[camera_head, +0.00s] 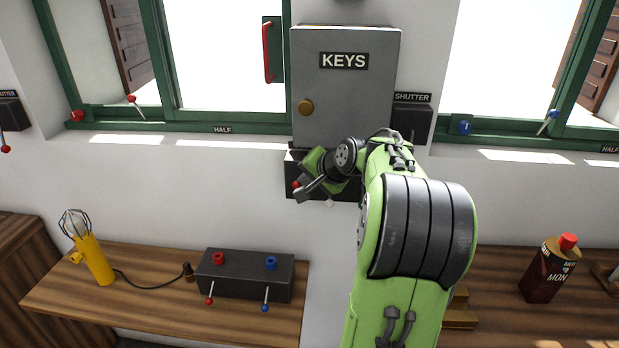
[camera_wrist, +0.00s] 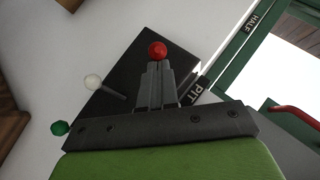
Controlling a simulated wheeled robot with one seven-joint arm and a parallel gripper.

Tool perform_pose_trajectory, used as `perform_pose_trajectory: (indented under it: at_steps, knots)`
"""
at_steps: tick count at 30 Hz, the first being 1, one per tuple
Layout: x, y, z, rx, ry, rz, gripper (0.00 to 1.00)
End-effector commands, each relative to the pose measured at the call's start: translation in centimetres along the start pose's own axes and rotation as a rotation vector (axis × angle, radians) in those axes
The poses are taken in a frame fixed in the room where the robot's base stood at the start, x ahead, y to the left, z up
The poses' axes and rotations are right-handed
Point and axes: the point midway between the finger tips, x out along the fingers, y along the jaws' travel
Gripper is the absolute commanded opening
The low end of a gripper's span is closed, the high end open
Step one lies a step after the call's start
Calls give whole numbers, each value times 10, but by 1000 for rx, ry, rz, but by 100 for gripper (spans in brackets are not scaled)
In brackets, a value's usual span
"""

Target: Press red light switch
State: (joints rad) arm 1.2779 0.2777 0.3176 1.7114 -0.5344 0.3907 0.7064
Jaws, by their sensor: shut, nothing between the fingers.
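A dark switch box (camera_head: 290,166) is on the wall under the grey KEYS cabinet, partly hidden by my arm. It also shows in the wrist view (camera_wrist: 128,62), with a PIT label beside it. Its red ball knob (camera_head: 296,184) shows near my gripper. In the wrist view the red knob (camera_wrist: 157,48) sits just beyond the fingertips. A white ball lever (camera_wrist: 93,82) and a green ball (camera_wrist: 58,128) are to its left. My gripper (camera_head: 301,194) is shut and empty, at the red knob. I cannot tell whether the tips touch it.
The KEYS cabinet (camera_head: 343,95) hangs above, with a red-handled lever (camera_head: 267,50) to its left. Below, a table (camera_head: 150,292) holds a yellow lamp (camera_head: 93,258) and a black box (camera_head: 244,275) with red and blue levers. A dark bottle (camera_head: 548,270) stands right.

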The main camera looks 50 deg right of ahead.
Motion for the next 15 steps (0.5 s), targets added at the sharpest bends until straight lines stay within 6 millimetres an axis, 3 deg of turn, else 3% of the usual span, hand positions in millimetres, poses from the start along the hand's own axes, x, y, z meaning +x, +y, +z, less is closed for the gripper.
perform_pose_trajectory:
  at_steps: [15]
  knots:
    - [1,5,6,-35,52,-35,0]
